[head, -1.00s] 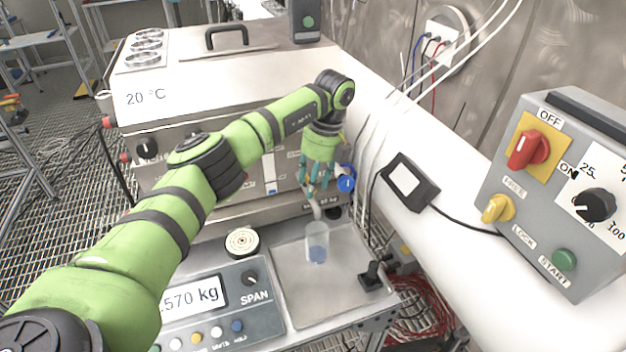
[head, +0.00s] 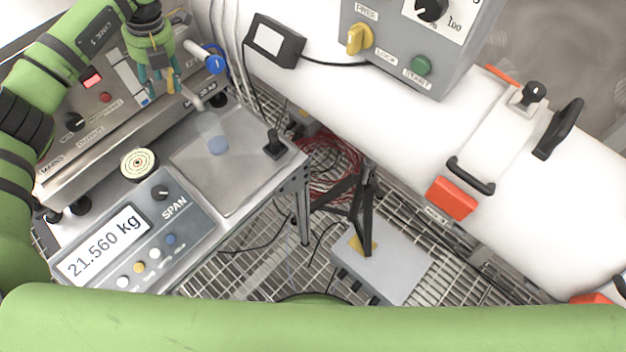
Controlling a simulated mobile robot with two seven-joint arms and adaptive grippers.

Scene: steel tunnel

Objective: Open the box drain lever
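The drain lever with a round blue handle end (head: 215,64) is at the lower right of the steel box (head: 120,125), in the upper left of the head view. A pale drain spout (head: 193,97) points down below it. My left gripper (head: 161,88) is just left of the lever, teal fingers pointing down and apart. I see nothing between them, and they look apart from the blue end. A clear beaker (head: 212,132) with a blue bottom stands on the scale plate (head: 240,170) under the spout. My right gripper is out of view.
The scale panel (head: 130,235) reads 21.560 kg. A round disc (head: 138,163) lies beside the plate. A black clamp (head: 274,145) sits at the plate's right edge. White hoses and a white tank (head: 400,120) lie right of the lever. My green arm link crosses the bottom.

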